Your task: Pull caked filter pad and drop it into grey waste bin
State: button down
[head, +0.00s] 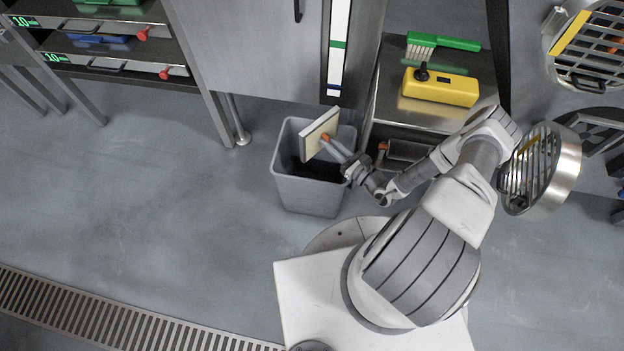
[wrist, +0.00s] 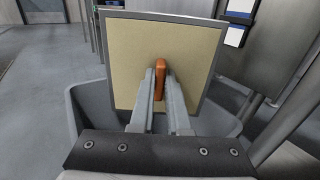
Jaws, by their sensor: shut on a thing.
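The filter pad (head: 319,133) is a square tan panel with a grey frame. In the wrist view the pad (wrist: 125,60) faces me and has an orange tab (wrist: 160,72) at its middle. My gripper (head: 330,142) is shut on the orange tab and holds the pad tilted. It also shows in the wrist view (wrist: 159,90). The grey waste bin (head: 308,197) stands on the floor, and the pad is over its opening. The bin's rim (wrist: 82,92) shows around and below the pad in the wrist view. The bin's inside is dark and partly hidden by the pad and my gripper.
A steel cabinet (head: 262,55) stands behind the bin. To the right, a steel shelf (head: 390,103) holds a yellow box (head: 440,86) and a green brush (head: 455,43). A round grated housing (head: 560,165) is at the right. The floor left of the bin is clear.

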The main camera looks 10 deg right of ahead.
jog(key=c, duration=0.8)
grip_release()
jog(key=shift+f, duration=0.1)
